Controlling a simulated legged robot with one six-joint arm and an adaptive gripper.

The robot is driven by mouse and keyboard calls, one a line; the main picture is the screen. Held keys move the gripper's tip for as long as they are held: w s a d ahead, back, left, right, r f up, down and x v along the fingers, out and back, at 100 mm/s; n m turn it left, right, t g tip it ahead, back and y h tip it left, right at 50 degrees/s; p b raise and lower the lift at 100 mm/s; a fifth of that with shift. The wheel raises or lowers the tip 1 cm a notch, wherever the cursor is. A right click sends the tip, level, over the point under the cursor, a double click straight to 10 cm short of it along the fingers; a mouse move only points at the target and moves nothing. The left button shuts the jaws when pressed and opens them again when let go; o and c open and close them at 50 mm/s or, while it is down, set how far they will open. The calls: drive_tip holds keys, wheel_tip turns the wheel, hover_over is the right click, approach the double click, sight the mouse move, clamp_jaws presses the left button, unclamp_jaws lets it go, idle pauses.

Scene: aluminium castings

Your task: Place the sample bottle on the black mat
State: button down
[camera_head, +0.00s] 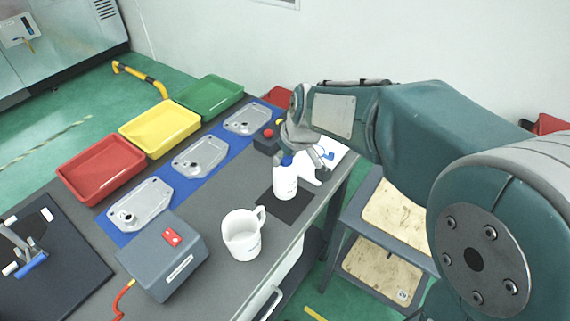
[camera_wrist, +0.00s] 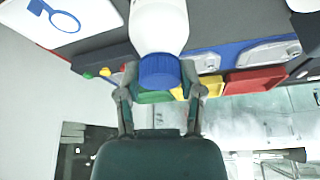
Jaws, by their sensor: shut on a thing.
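The white sample bottle (camera_head: 285,182) with a blue cap is upright over the black mat (camera_head: 268,201). Its base appears at or just above the mat; contact is hard to tell. My gripper (camera_head: 289,156) reaches in from the right and is shut on the bottle's upper part near the cap. In the wrist view, the bottle (camera_wrist: 158,25) and its blue cap lie between the two fingers of my gripper (camera_wrist: 158,82). Part of the mat is hidden behind the bottle.
A white mug (camera_head: 241,237) stands left of the mat, near the front edge. A grey box with a red switch (camera_head: 163,258) is farther left. Metal castings (camera_head: 200,157) lie on a blue strip; red, yellow and green trays (camera_head: 160,127) line the far edge. A dark box (camera_head: 267,143) sits behind.

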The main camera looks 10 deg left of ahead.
drive_tip(key=shift+w+a+f, duration=0.1)
drive_tip(key=shift+w+f, duration=0.35)
drive_tip(key=shift+f, duration=0.1)
wheel_tip(320, 180, down, 3)
drive_tip(key=shift+w+f, duration=0.1)
drive_tip(key=shift+c, duration=1.2)
unclamp_jaws()
drive_tip(key=v, duration=1.2)
